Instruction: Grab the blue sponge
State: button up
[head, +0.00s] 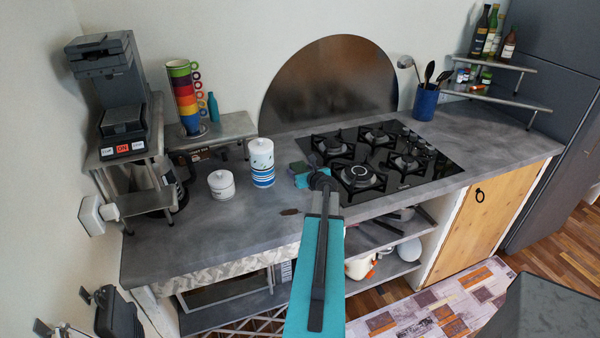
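A small blue sponge (301,181) lies on the grey counter just left of the gas hob, partly hidden by the end of my arm. A green and purple sponge-like block (299,167) sits right behind it. My gripper (318,177) is at the end of the teal arm, over the counter and just right of the blue sponge in the picture. The dark wrist hides most of the fingers, so I cannot tell whether they are open or touch the sponge.
A blue-and-white canister (261,163) and a white lidded jar (222,185) stand left of the sponge. The black gas hob (408,182) is to the right. A small brown item (290,212) lies near the front. The counter's front left (180,232) is clear.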

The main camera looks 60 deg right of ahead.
jog(key=c, duration=0.7)
jog(key=shift+r, duration=0.1)
